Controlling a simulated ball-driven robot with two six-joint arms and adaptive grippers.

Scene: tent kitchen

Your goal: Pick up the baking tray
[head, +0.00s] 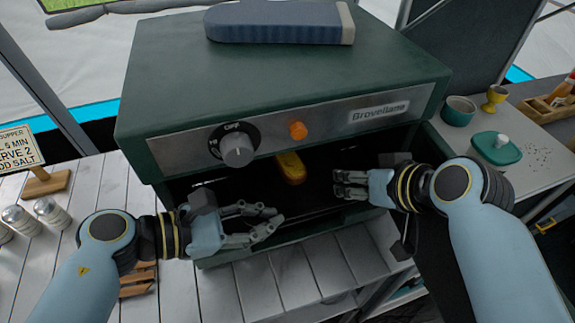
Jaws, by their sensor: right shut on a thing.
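The dark baking tray (312,196) lies inside the open oven, with a yellow loaf-like item (291,167) on it. Its outline is hard to make out against the dark interior. My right gripper (343,184) is at the right side of the oven opening, its fingers closed on the tray's right side. My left gripper (276,217) is at the left front of the opening, fingers spread and apart, with nothing visible between them.

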